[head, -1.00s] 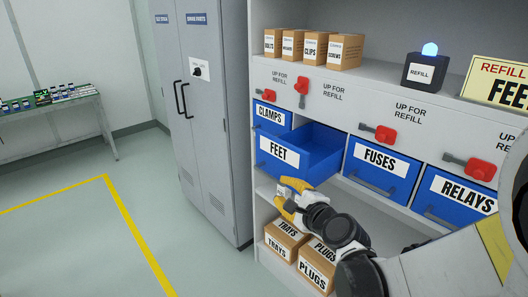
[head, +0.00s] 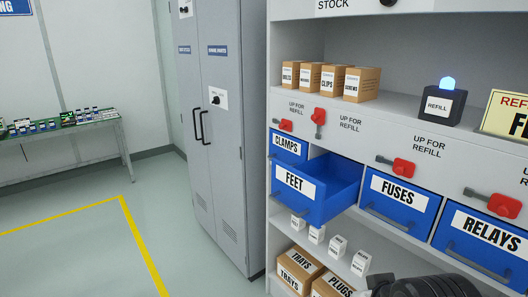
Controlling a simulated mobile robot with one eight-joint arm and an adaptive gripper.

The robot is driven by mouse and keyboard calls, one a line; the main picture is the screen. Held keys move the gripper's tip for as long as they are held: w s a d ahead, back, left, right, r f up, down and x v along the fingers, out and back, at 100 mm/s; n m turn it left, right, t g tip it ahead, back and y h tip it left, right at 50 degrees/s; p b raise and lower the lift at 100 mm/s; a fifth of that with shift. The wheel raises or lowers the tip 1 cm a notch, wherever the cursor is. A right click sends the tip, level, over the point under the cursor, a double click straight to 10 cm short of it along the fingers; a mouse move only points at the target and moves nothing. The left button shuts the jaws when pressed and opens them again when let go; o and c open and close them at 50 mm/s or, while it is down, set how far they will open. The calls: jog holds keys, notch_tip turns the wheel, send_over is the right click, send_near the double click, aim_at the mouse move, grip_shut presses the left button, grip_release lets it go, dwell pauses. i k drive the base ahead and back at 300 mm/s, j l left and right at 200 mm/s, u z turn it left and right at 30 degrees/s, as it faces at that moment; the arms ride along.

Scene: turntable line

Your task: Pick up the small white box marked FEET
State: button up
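Several small white boxes stand in a row on the shelf below the blue drawers: one at the far left (head: 298,220), a second (head: 317,233), a third (head: 337,246) and one at the right (head: 361,262). Each has dark print too small to read, so I cannot tell which is marked FEET. The blue drawer labelled FEET (head: 294,185) is pulled open, and the inside that shows looks empty. My gripper is not in view. Only a dark part of my arm shows at the bottom right edge.
CLAMPS (head: 288,147), FUSES (head: 398,192) and RELAYS (head: 484,232) drawers surround the open one. Brown TRAYS (head: 297,272) and PLUGS (head: 331,287) cartons sit below the white boxes. A grey cabinet (head: 212,135) stands left; the floor beyond is clear.

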aim_at(299, 223)
jog(key=i+j+z, duration=0.35)
jog(key=j+z, duration=0.2)
jog(key=j, duration=0.15)
jog(key=i+j+z, duration=0.1)
jog(key=j+z, duration=0.15)
jog(key=j, duration=0.15)
